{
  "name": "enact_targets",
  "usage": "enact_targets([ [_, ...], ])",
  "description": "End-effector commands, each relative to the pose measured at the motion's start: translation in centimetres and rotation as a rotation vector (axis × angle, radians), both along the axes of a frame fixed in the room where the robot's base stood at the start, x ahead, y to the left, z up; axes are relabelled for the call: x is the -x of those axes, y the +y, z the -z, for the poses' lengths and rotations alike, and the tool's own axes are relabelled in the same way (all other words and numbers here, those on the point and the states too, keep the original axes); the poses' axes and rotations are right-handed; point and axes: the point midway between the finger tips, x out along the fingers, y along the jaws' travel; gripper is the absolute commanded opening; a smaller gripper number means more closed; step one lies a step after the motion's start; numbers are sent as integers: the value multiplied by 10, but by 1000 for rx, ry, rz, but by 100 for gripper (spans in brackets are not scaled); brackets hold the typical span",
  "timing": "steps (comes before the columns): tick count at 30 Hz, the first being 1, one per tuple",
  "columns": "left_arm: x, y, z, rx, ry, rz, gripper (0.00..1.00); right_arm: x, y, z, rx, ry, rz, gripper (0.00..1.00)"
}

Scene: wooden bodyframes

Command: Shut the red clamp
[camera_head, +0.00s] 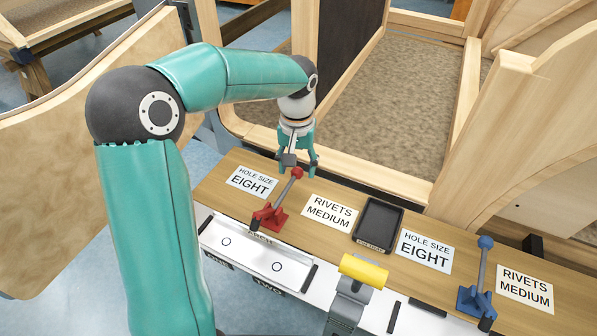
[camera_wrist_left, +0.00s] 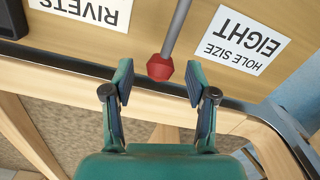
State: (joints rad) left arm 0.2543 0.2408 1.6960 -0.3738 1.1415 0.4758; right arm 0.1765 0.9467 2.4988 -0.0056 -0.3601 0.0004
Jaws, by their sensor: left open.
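The red clamp (camera_head: 268,217) has a red base fixed near the front edge of the wooden bench top. Its grey lever slants up and back to a red knob (camera_head: 297,173). My left gripper (camera_head: 298,169) points down around the knob end of the lever, its teal fingers spread. In the left wrist view, the red knob (camera_wrist_left: 159,67) lies between the open fingertips (camera_wrist_left: 158,80), with a visible gap on each side. The grey lever runs up out of that view, and the clamp base is out of it. My right gripper is not in view.
A blue clamp (camera_head: 475,302) with an upright lever stands at the right. A black tray (camera_head: 379,219) and white labels lie on the bench. A yellow-handled grey device (camera_head: 364,270) is at the front. Wooden frame panels (camera_head: 455,185) stand behind the bench.

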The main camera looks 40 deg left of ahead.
Motion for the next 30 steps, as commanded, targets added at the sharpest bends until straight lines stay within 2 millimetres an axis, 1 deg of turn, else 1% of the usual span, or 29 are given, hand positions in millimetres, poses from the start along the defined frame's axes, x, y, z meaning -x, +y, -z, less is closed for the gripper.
enact_targets([
  [1, 0, 0, 6, 1, 1, -1, 57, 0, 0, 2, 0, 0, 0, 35],
  [5, 0, 0, 12, 1, 1, -1, 57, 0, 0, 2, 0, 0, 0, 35],
  [13, 0, 0, 13, 1, -1, 0, 57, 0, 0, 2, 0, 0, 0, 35],
  [14, 0, 0, 13, 1, -1, 0, 55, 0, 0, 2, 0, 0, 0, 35],
  [21, 0, 0, 13, 1, -1, 0, 15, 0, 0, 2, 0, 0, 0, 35],
  [24, 0, 0, 13, 1, -1, 0, 0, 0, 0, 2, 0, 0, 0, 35],
  [29, 0, 0, 13, 1, -2, 0, 0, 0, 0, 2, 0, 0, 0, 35],
  [30, -1, -5, 13, 2, -1, 5, 0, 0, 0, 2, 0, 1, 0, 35],
])
